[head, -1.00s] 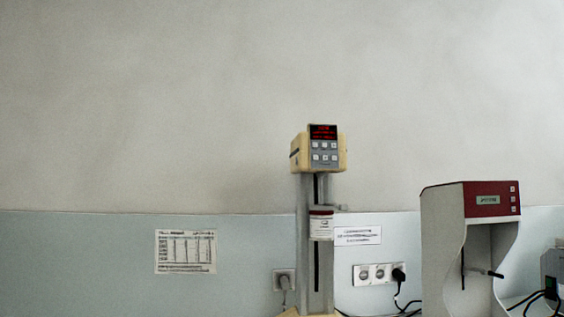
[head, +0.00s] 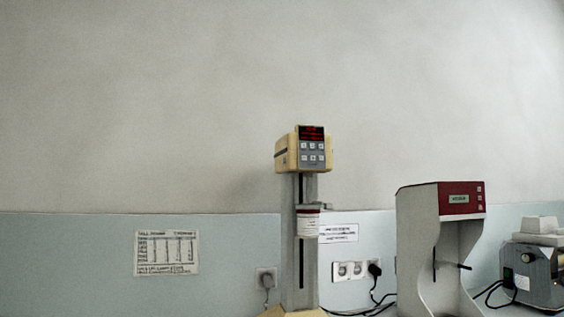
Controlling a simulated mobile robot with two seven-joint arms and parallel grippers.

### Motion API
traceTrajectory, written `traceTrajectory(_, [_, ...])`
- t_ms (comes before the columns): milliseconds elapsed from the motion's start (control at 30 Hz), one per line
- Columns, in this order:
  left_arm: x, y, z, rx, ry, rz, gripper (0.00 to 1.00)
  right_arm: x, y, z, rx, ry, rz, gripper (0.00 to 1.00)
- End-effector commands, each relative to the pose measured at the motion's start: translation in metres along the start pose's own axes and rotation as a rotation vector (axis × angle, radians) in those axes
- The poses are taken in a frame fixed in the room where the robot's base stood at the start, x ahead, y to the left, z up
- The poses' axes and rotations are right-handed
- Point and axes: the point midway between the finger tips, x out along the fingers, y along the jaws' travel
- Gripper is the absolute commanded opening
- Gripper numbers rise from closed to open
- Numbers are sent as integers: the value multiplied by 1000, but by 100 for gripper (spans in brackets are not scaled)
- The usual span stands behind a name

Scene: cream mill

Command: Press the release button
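A tall cream mill (head: 292,155) stands upright against the wall, right of the picture's middle. Its cream head carries a lit red display (head: 311,133) and a grey panel of small buttons (head: 313,152). No lettering that marks one as a release button is legible. A white jar with a red band (head: 308,222) sits on the front of its grey column (head: 299,270). Neither of my grippers is in view.
A white and dark red machine (head: 440,245) stands to the right, with a black rod in its opening. A grey device (head: 533,270) is at the right edge. Sockets (head: 350,271) with black cables and a paper chart (head: 166,252) are on the wall.

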Motion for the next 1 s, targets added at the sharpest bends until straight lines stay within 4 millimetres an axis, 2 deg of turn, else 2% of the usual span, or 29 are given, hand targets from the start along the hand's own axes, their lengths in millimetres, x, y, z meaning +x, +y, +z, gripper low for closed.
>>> traceTrajectory(267, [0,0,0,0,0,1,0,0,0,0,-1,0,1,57])
traceTrajectory(300, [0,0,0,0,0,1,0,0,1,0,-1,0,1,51])
traceTrajectory(467, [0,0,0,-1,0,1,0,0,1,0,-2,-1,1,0])
traceTrajectory(1000, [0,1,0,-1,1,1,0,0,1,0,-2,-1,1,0])
